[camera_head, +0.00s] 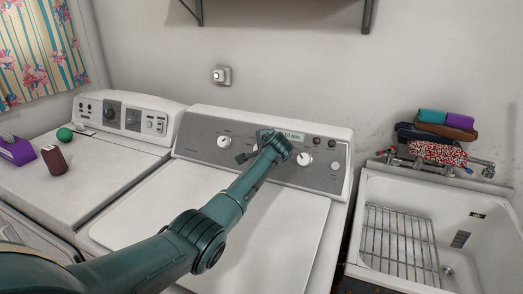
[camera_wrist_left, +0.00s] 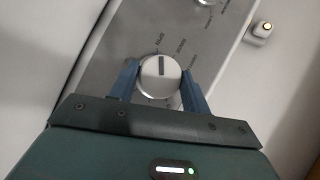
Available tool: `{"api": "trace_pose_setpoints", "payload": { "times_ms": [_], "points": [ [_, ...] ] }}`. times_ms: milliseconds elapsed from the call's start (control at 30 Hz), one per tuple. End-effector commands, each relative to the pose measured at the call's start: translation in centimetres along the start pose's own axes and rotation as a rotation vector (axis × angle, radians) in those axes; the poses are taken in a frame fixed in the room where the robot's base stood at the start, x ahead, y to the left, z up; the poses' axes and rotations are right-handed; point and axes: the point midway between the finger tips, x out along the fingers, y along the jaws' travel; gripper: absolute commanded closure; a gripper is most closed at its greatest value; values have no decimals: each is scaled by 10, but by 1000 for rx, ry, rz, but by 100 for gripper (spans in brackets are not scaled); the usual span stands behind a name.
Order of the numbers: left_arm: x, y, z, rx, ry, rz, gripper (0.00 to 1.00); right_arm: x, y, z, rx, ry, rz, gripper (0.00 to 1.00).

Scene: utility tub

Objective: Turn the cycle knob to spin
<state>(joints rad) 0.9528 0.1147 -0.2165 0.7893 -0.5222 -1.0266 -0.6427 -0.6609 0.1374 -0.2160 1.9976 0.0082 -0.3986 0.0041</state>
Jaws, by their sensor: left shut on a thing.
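The washer's control panel (camera_head: 196,143) is grey and carries several knobs. My left gripper (camera_head: 246,155) is at the panel, right of a white knob (camera_head: 224,142). In the left wrist view its two blue fingers (camera_wrist_left: 162,88) are shut on the sides of a round white knob (camera_wrist_left: 158,72) with a dark pointer line. Small labels sit around this knob, too blurred to read for sure. In the head view the held knob is hidden behind my gripper. My right gripper is not in view.
A sink (camera_head: 375,200) with a wire rack is right.

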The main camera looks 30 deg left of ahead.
Motion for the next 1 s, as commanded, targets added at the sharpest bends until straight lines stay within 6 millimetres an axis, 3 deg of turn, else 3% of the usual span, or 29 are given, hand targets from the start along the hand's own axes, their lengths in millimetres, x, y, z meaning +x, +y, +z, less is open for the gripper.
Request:
{"api": "trace_pose_setpoints", "payload": {
  "times_ms": [333, 367, 600, 1000],
  "points": [
    [0, 1, 0, -4, 0, 3, 76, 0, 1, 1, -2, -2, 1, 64],
    [0, 1, 0, -4, 0, 3, 50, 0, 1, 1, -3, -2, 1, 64],
    [0, 0, 0, -2, 0, 1, 31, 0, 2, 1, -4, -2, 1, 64],
    [-7, 0, 0, -2, 0, 0, 31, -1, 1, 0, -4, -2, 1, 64]
  ]
}}
